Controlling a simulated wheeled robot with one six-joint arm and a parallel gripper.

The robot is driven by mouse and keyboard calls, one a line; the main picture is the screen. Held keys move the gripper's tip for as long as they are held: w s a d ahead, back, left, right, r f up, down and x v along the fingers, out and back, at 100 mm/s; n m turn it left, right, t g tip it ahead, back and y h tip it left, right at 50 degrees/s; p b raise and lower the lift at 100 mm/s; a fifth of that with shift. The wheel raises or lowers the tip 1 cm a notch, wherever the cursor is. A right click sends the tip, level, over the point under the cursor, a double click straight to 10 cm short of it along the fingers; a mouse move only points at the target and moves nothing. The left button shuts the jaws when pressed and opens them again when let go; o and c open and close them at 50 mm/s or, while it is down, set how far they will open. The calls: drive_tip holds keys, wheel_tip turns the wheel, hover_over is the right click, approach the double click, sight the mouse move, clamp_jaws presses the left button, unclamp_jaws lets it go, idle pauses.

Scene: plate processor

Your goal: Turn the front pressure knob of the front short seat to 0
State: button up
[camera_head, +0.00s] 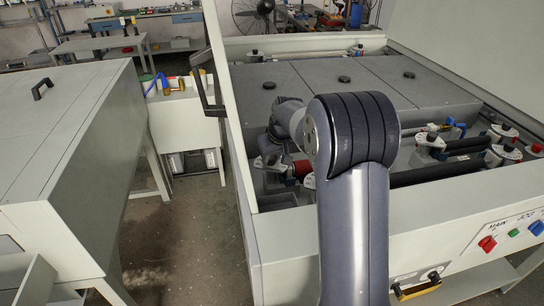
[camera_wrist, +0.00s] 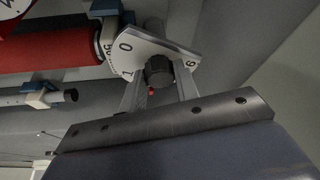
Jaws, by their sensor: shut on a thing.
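The pressure knob (camera_wrist: 158,72) is a dark round knob in front of a white dial plate (camera_wrist: 128,47) in the wrist view. The digits 0, 1 and 6 show on the plate, with part of another number at its left edge. My gripper (camera_wrist: 160,84) has its two fingers on either side of the knob and is shut on it. A small red mark shows just below the knob.
A red roller (camera_wrist: 50,48) lies left of the dial, with a grey bar and blue clamp (camera_wrist: 42,97) below it. Grey covers (camera_head: 340,82) fill the back.

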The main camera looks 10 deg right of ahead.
drive_tip(key=n+y, duration=0.1)
drive_tip(key=n, duration=0.1)
drive_tip(key=n+y+b, duration=0.1)
drive_tip(key=n, duration=0.2)
drive_tip(key=shift+w+d+g, duration=0.1)
drive_tip(key=shift+d+g, duration=0.1)
drive_tip(key=shift+g, duration=0.2)
drive_tip(key=n+g, duration=0.1)
drive_tip(key=n, duration=0.2)
drive_tip(key=n+g+y, duration=0.1)
drive_tip(key=n, duration=0.2)
drive_tip(key=shift+w+r+n, duration=0.1)
drive_tip(key=shift+w+n, duration=0.05)
drive_tip(key=shift+n, duration=0.15)
drive_tip(key=n+g+p, duration=0.1)
drive_tip(key=n, duration=0.2)
drive_tip(key=n+g+p, duration=0.1)
drive_tip(key=n+p, duration=0.1)
drive_tip(key=n, duration=0.1)
drive_tip(key=shift+w+r+g, duration=0.1)
drive_tip(key=shift+w+g, duration=0.05)
drive_tip(key=shift+g, duration=0.25)
drive_tip(key=n+p, duration=0.2)
drive_tip(key=n, duration=0.1)
drive_tip(key=n+g+h+p, duration=0.1)
drive_tip(key=n, duration=0.1)
drive_tip(key=shift+w+n+g+p, duration=0.1)
drive_tip(key=shift+n+g+p, duration=0.2)
drive_tip(key=shift+n+p, duration=0.1)
drive_tip(key=o, duration=1)
